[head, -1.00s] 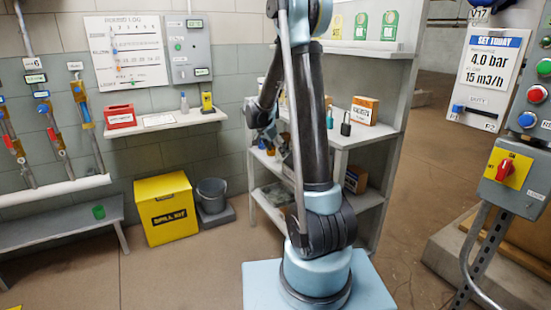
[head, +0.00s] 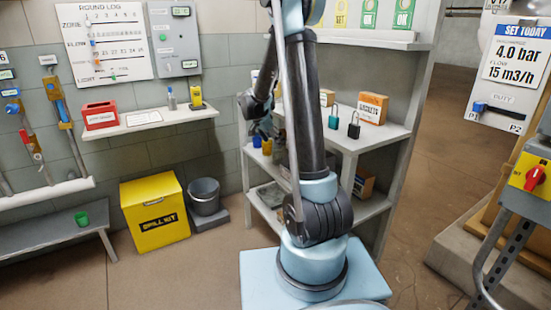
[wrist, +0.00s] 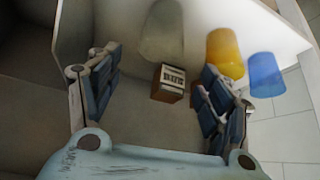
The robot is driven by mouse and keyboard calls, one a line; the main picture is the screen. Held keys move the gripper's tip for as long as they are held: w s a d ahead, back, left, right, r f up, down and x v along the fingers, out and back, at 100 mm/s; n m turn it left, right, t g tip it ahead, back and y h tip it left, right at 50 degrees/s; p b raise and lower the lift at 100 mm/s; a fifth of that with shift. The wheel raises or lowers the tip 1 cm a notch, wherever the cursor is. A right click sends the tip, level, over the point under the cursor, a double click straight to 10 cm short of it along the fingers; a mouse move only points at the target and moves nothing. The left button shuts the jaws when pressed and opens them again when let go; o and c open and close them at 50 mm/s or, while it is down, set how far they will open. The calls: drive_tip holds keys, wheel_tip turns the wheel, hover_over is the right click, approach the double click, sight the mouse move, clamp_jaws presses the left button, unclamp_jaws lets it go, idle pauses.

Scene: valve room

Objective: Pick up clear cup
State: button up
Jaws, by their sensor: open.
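The clear cup (wrist: 162,32) is a faint, see-through grey-green shape at the top middle of the wrist view. It stands on the shelf surface, beyond my fingertips and apart from them. My gripper (wrist: 159,66) is open, with one finger on each side and nothing held between them. In the head view my gripper (head: 262,127) is at the left end of the shelf unit, partly hidden by my arm. I cannot make out the clear cup in the head view.
A small box (wrist: 168,83) lies between my fingertips and the clear cup. A yellow cup (wrist: 224,52) and a blue cup (wrist: 266,74) stand to the right, near the right finger. The shelf unit (head: 375,135) also holds padlocks and a gaskets box (head: 371,108).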

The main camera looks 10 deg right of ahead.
sight(277, 149)
drive_tip(key=f, duration=0.1)
drive_tip(key=d+f, duration=0.1)
drive_tip(key=f, duration=0.1)
drive_tip(key=w+f, duration=0.1)
drive_tip(key=f, duration=0.1)
drive_tip(key=shift+d+f, duration=0.25)
drive_tip(key=shift+d, duration=0.05)
drive_tip(key=shift+w+d+f, duration=0.15)
drive_tip(key=shift+d+f, duration=0.15)
drive_tip(key=shift+f, duration=0.25)
drive_tip(key=c, duration=1)
